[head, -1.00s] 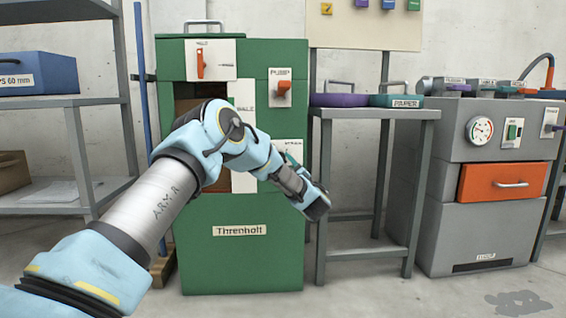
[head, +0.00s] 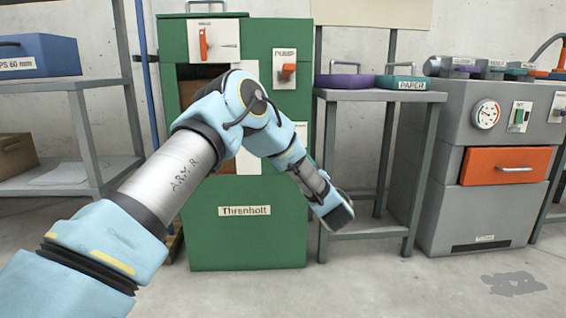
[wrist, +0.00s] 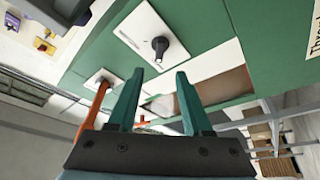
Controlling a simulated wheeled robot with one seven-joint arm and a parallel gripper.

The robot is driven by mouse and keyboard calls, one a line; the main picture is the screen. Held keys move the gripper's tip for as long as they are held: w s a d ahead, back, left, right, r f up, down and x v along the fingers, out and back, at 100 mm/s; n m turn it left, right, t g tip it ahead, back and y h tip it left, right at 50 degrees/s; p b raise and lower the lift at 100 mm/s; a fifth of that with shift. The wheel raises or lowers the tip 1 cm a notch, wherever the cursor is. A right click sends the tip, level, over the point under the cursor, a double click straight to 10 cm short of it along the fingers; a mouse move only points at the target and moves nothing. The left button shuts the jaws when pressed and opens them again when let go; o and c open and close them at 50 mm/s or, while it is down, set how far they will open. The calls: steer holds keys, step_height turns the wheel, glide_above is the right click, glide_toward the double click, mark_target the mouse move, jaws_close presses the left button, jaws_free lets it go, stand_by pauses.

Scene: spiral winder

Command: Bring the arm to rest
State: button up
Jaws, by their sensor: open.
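My arm reaches from the lower left of the head view and bends down at its far end. Beyond the fingers, a black knob (wrist: 160,47) on a white plate shows on the green cabinet's face.
A grey side table (head: 372,96) with a purple tray (head: 344,81) and a teal tray (head: 400,82) stands right of the cabinet. A grey machine with an orange drawer (head: 505,166) is farther right. Shelves (head: 60,86) stand at left.

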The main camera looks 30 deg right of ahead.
steer(key=w+a+r+m+g+h+p, duration=0.3)
steer(key=w+a+r+m+g+h, duration=0.15)
steer(key=w+a+m, duration=0.2)
steer(key=a+f+m+g+y+p, duration=0.25)
steer(key=a+g, duration=0.35)
steer(key=a, duration=0.9)
steer(key=s+a+f+g+y+p, duration=0.15)
steer(key=s+a+g, duration=0.25)
steer(key=s+a, duration=0.9)
steer(key=s+a+g+y, duration=0.35)
steer(key=s+a, duration=0.55)
steer(key=a, duration=0.7)
step_height(320, 180, up, 38)
steer(key=s+g+p, duration=0.1)
steer(key=p, duration=3.7)
steer(key=shift+s+a+r, duration=0.15)
steer(key=shift+s+a, duration=0.05)
steer(key=shift+a, duration=0.25)
